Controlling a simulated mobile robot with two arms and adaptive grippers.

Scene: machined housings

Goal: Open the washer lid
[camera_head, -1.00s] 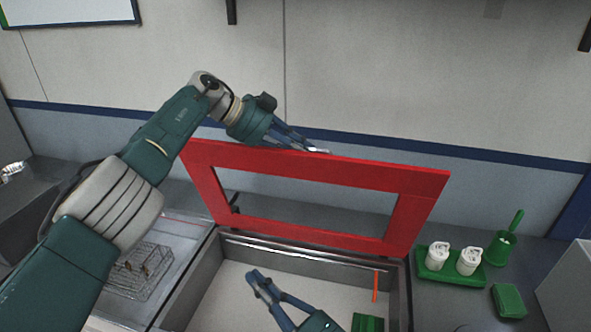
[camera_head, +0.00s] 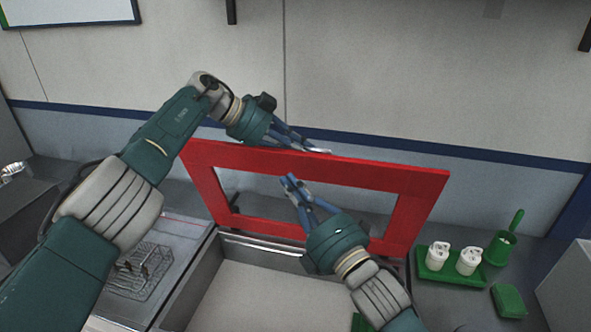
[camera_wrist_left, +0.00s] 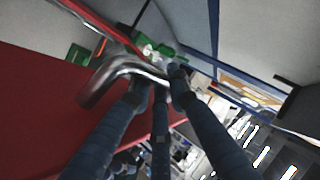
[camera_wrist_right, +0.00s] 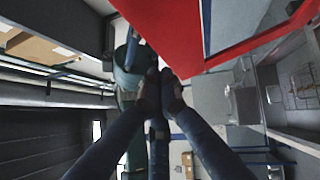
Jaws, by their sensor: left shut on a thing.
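The washer lid (camera_head: 405,178), a red frame with an open middle, stands steeply raised at the back of the washer basin (camera_head: 265,300). My left gripper (camera_head: 316,149) is at the lid's top edge. In the left wrist view it is shut on the lid's curved metal handle (camera_wrist_left: 122,66). My right gripper (camera_head: 290,180) is in front of the lid's opening, above the basin. Its fingertips (camera_wrist_right: 160,84) look together in the right wrist view, with nothing seen between them. The red lid (camera_wrist_right: 180,30) shows close by there.
A green tray (camera_head: 437,278) with two white containers (camera_head: 468,260) stands on the counter at right, near a green cup (camera_head: 499,248) and a green box (camera_head: 508,300). A wire basket (camera_head: 140,272) lies at left. The wall is close behind the lid.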

